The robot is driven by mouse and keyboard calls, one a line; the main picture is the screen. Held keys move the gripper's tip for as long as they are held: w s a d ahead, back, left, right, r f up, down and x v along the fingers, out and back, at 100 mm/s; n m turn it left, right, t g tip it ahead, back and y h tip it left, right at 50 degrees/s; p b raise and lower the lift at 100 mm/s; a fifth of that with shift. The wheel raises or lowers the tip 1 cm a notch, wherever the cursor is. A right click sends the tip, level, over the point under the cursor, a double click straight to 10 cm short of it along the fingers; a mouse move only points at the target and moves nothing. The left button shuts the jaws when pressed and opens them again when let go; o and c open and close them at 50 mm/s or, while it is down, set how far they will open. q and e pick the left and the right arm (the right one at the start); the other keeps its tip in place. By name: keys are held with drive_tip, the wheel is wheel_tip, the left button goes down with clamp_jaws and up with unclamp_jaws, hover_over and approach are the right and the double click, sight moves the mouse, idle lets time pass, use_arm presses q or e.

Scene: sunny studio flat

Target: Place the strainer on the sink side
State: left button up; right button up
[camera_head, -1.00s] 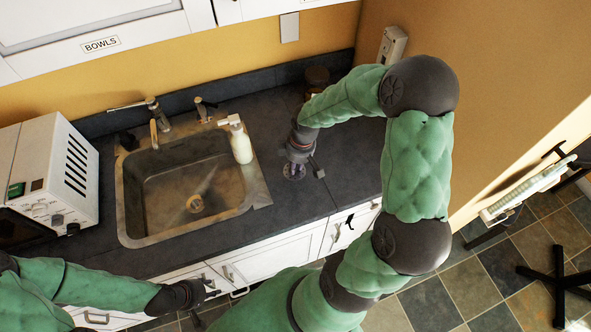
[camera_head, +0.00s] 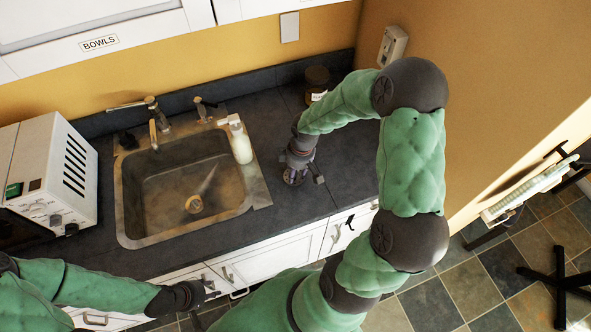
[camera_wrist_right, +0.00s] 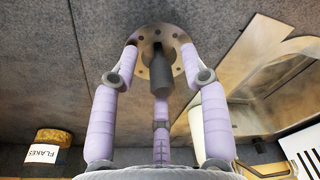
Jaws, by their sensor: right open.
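The strainer, a round metal disc with holes (camera_wrist_right: 181,68) and a dark upright knob, lies on the dark counter right of the sink (camera_head: 128,215). In the right wrist view, my right gripper (camera_wrist_right: 158,60) is open, with its lavender fingers spread around the disc and knob. In the head view, that gripper (camera_head: 294,177) is low over the counter and largely hides the strainer. My left gripper (camera_head: 207,300) is empty at the counter's front edge, its fingers apart.
A white soap bottle (camera_head: 240,143) stands on the sink's right rim, near the tap (camera_head: 153,122). A jar labelled FLAKES (camera_wrist_right: 47,150) stands at the back of the counter; it also shows in the head view (camera_head: 317,80). A white microwave (camera_head: 55,170) stands left of the sink.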

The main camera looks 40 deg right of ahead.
drive_tip(key=shift+r, duration=0.25)
wheel_tip(320, 180, up, 12)
drive_tip(key=s+p, duration=0.1)
drive_tip(key=p, duration=0.1)
drive_tip(key=shift+s+d+f, duration=0.15)
drive_tip(key=shift+d+f, duration=0.05)
drive_tip(key=shift+d, duration=0.25)
